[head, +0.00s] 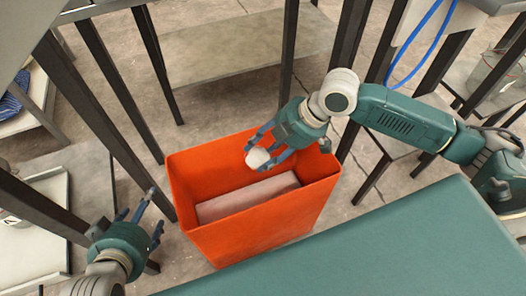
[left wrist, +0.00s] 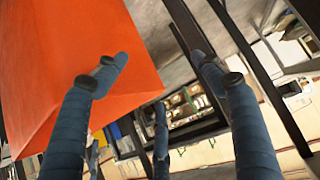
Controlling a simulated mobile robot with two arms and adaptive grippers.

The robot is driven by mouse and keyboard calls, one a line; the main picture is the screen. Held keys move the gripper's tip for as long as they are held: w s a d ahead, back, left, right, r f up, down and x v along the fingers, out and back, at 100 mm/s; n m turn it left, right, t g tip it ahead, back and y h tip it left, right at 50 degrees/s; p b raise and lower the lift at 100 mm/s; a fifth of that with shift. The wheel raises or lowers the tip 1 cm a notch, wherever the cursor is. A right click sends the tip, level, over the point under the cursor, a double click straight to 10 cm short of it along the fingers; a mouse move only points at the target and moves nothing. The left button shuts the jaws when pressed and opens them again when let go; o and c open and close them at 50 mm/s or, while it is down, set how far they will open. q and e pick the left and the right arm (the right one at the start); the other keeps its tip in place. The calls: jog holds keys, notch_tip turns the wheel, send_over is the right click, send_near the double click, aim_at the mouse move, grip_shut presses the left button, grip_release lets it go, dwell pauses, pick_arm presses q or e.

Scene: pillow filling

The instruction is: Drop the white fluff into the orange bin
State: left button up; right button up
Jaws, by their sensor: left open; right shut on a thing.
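The orange bin (head: 262,217) stands on the floor in the middle of the head view, open at the top. A pinkish block (head: 247,197) lies inside it. My right gripper (head: 264,160) reaches over the bin's back part. It is shut on the white fluff (head: 257,158), a small rounded white piece above the bin's opening. My left gripper (head: 150,212) is open and empty to the left of the bin, apart from it. In the left wrist view, the bin's side (left wrist: 60,60) fills the upper left, beside the open left fingers (left wrist: 165,65).
A green surface (head: 370,250) lies at the front right, close to the bin. Dark table legs (head: 110,95) stand left of and behind the bin. A grey low shelf (head: 235,45) is at the back. A blue cable (head: 425,40) hangs at the upper right.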

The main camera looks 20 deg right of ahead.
jog(key=shift+f+b, duration=0.3)
pick_arm(q)
jog(key=w+d+r+t, duration=0.1)
jog(key=w+r+t, duration=0.1)
jog(key=w+r, duration=0.1)
jog(key=shift+w+d+r+t+h, duration=0.3)
jog(key=shift+w+r+t+h, duration=0.1)
jog(key=shift+r, duration=0.35)
pick_arm(e)
jog(key=o, duration=1)
jog(key=v, duration=1.2)
jog(key=shift+f, duration=0.1)
